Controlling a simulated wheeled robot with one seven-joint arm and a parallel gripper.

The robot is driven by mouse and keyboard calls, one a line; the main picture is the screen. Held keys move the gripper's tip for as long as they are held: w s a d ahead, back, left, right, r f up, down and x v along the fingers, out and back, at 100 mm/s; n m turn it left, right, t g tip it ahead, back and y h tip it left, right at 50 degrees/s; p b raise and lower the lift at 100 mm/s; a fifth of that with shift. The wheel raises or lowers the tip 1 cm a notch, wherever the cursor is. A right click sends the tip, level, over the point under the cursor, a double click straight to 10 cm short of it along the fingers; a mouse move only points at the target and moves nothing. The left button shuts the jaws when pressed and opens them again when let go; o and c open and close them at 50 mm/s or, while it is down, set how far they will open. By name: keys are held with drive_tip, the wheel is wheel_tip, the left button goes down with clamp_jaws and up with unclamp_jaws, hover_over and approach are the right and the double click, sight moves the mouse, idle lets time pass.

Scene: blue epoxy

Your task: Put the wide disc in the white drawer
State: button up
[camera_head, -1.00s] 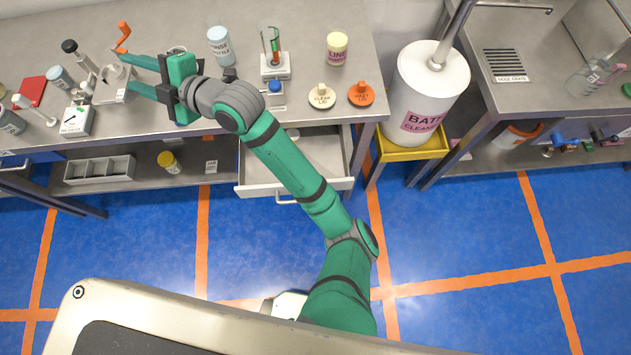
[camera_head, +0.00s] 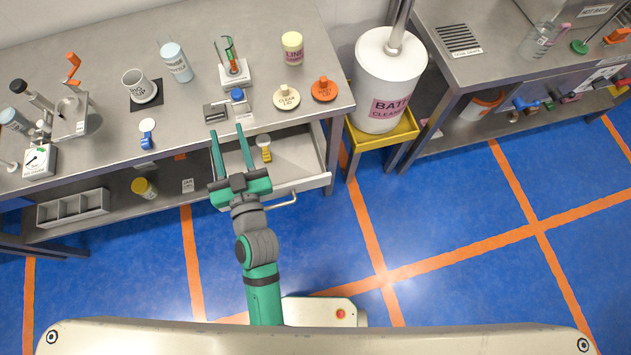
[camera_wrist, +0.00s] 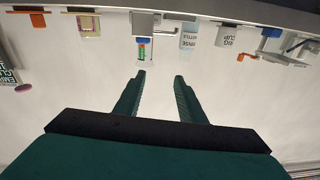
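Two knobbed discs lie flat at the table's front right: a cream lid (camera_head: 287,98) and an orange lid (camera_head: 324,91). I cannot tell which one is the wide disc. The white drawer (camera_head: 312,181) is pulled out below the tabletop, and a small yellow-and-white item (camera_head: 265,149) is inside it. My gripper (camera_head: 227,132) is open and empty, its fingers reaching over the left part of the drawer toward the table edge, left of both lids. In the wrist view the two fingers (camera_wrist: 160,76) are apart with nothing between them.
A small stand with a blue knob (camera_head: 237,94), a test-tube rack (camera_head: 236,74), a rinse bottle (camera_head: 177,64) and a cup (camera_head: 139,86) stand on the table. A cream jar (camera_head: 292,45) stands behind the lids. A large white canister (camera_head: 386,75) is to the right.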

drive_tip(key=s+d+f+m+g+h, duration=0.1)
drive_tip(key=s+d+f+h, duration=0.2)
drive_tip(key=s+d, duration=0.7)
drive_tip(key=s+d+f+m+g+h, duration=0.1)
drive_tip(key=s+d+f, duration=0.4)
drive_tip(key=s+d, duration=0.5)
drive_tip(key=s+m+h, duration=0.1)
drive_tip(key=s+h, duration=0.1)
drive_tip(key=s, duration=0.2)
drive_tip(key=shift+d+f, duration=0.15)
drive_tip(key=shift+f, duration=0.1)
drive_tip(key=shift+s, duration=0.1)
drive_tip(key=shift+c, duration=0.6)
